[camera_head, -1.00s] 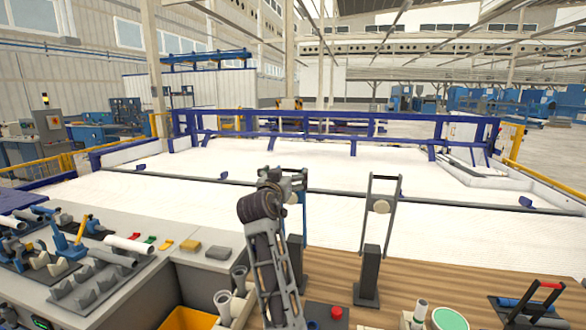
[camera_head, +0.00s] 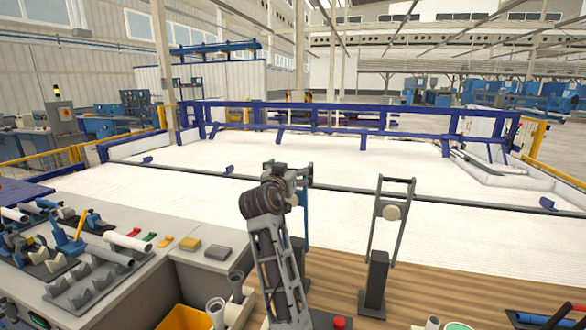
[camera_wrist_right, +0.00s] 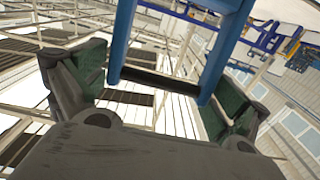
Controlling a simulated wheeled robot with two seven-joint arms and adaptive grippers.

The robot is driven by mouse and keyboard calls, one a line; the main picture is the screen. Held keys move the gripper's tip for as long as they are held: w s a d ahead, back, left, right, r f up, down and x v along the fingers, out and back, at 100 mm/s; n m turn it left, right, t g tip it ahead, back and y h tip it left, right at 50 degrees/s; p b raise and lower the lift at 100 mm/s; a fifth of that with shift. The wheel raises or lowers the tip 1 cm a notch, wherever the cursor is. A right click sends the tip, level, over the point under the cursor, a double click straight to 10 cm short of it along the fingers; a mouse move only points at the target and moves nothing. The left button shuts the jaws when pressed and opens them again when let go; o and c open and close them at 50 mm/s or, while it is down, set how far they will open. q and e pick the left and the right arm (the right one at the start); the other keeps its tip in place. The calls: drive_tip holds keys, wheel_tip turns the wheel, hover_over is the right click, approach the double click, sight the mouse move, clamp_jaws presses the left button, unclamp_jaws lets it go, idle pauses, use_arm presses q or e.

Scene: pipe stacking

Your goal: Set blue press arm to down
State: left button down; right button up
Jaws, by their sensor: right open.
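The blue press arm shows in the right wrist view as two blue side bars (camera_wrist_right: 213,62) joined by a dark crossbar (camera_wrist_right: 160,78). In the head view only a strip of blue (camera_head: 306,212) shows behind my right arm, beside a dark post; the rest is hidden. The arm stands upright. My right gripper (camera_head: 292,176) is raised at it. In the wrist view its open fingers (camera_wrist_right: 158,88) stand on either side of the crossbar, which lies across the gap. I cannot tell whether they touch it. My left gripper is out of view.
A similar grey press arm (camera_head: 392,215) stands upright on a dark post (camera_head: 376,285) to the right. A red button (camera_head: 340,322) is near the front edge. On the left, a grey bench (camera_head: 150,290) carries pipes and holders. A yellow bin (camera_head: 186,318) is below.

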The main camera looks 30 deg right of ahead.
drive_tip(key=shift+a+r, duration=0.1)
drive_tip(key=shift+a, duration=0.05)
drive_tip(key=c, duration=1.2)
drive_tip(key=shift+c, duration=0.2)
drive_tip(key=shift+s, duration=0.1)
